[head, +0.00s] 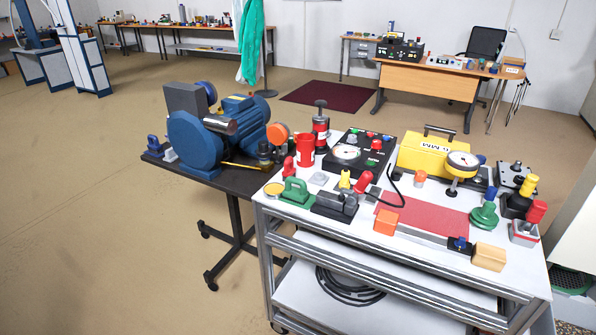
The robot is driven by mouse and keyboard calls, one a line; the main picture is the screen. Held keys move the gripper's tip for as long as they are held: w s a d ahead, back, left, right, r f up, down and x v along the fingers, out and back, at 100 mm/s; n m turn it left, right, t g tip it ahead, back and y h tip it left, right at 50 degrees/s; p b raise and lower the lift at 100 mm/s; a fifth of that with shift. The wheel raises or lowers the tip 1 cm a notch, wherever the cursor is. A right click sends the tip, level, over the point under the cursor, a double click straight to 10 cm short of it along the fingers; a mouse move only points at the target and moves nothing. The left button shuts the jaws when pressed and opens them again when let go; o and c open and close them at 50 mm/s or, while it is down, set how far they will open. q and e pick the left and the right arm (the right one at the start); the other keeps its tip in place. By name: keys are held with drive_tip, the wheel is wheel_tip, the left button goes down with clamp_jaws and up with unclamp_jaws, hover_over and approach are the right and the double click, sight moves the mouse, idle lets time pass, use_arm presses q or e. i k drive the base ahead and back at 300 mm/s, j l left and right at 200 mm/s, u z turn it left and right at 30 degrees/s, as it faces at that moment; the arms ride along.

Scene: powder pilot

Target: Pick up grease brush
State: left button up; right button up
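I cannot make out the grease brush for sure. A thin yellow rod (242,166), possibly its handle, lies on the dark side table (237,183) in front of the blue motor (240,120). Its far end is close to a dark part with an orange disc behind it. Neither of my grippers is in view.
A white cart (330,248) holds several tools, a red mat (425,212), a yellow case (432,158), a black gauge box (357,153) and a red cup (305,149). A wooden desk (445,83) stands behind. The floor at left is clear.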

sight(289, 170)
drive_tip(key=i, duration=0.15)
drive_tip(key=i+l+u, duration=0.1)
drive_tip(key=i+u, duration=0.35)
drive_tip(key=i+l+u, duration=0.2)
drive_tip(key=u, duration=0.25)
